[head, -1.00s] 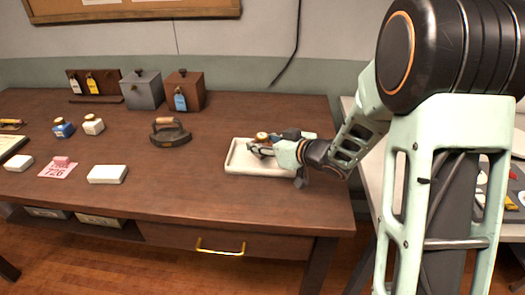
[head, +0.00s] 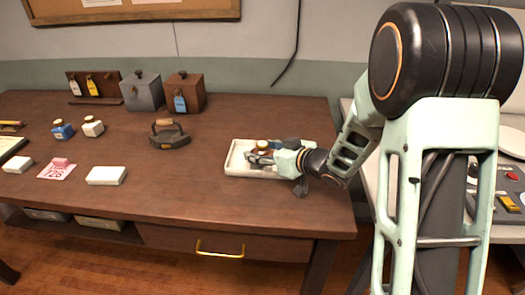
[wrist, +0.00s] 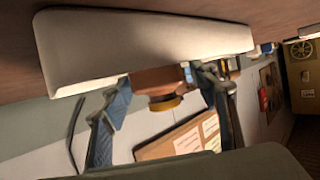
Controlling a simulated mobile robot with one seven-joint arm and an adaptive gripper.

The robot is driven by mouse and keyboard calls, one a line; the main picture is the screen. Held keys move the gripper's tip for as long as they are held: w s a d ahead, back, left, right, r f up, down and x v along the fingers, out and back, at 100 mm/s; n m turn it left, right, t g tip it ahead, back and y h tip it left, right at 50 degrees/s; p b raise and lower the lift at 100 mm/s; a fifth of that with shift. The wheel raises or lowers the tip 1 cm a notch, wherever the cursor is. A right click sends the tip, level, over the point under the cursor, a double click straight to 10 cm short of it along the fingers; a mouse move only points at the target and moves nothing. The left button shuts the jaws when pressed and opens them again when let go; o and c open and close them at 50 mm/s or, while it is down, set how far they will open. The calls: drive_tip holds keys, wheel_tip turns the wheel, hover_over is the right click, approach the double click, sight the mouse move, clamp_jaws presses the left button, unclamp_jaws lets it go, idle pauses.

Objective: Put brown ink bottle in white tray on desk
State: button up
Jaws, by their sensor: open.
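The brown ink bottle (head: 262,146) with its gold cap is at the white tray (head: 231,163) on the desk. In the wrist view, which is upside down, the bottle (wrist: 155,82) appears upright against the tray (wrist: 140,40), its cap pointing down in the picture. My gripper (head: 262,157) is low over the tray. Its two fingers (wrist: 165,105) are spread on either side of the bottle, open. In the head view my gripper partly hides the bottle and the tray's right part.
A dark iron (head: 169,134) stands left of the tray. A brown box (head: 185,92) and a grey box (head: 142,91) are behind it. Blue (head: 62,129) and white (head: 93,126) ink bottles stand farther left. The desk's front middle is clear.

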drive_tip(key=p+v, duration=0.2)
drive_tip(key=v, duration=1)
drive_tip(key=shift+r, duration=0.1)
